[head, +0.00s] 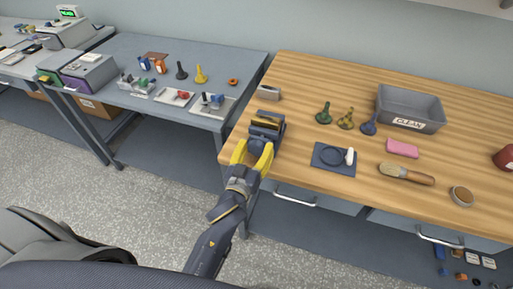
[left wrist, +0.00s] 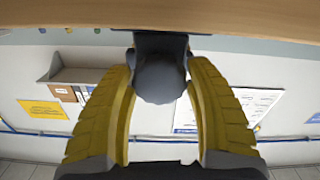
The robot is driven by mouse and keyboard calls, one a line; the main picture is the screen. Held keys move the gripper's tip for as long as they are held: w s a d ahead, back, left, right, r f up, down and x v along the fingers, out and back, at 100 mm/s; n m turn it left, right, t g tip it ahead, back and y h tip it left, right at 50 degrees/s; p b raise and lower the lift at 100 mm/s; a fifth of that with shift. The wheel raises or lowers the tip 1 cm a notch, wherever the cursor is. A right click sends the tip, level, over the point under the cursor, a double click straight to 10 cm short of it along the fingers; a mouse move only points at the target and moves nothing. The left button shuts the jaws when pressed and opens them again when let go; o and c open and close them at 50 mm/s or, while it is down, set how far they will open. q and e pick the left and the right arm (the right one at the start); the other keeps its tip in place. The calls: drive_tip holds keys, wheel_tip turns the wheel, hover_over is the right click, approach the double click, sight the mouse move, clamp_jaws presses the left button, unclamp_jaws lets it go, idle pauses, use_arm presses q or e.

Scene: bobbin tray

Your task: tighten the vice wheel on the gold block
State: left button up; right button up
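The dark vice (head: 278,131) stands at the left front edge of the wooden bench. The gold block (head: 267,121) lies between its jaws. The vice wheel (head: 256,146) faces the front edge, and its round dark face fills the middle of the left wrist view (left wrist: 160,82). My left gripper (head: 254,151) has one yellow finger on each side of the wheel. In the left wrist view the fingers (left wrist: 160,75) appear to touch both sides of the wheel's rim. My right gripper is in neither view.
On the wooden bench (head: 310,75) are a grey bin (head: 410,103), several coloured bobbin-like pieces (head: 345,122), a dark mat (head: 325,165), a pink cloth (head: 402,148) and a brush (head: 405,174). A small grey box (head: 269,92) stands behind the vice. A grey bench with trays adjoins on the left.

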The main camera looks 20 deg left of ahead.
use_arm(q)
drive_tip(key=c, duration=0.7)
drive_tip(key=shift+c, duration=0.2)
drive_tip(key=shift+m, duration=0.3)
drive_tip(key=m, duration=1.3)
drive_tip(key=shift+d+m, duration=0.1)
drive_tip(key=shift+m, duration=0.2)
drive_tip(key=shift+c, duration=0.2)
drive_tip(key=shift+m, duration=2.2)
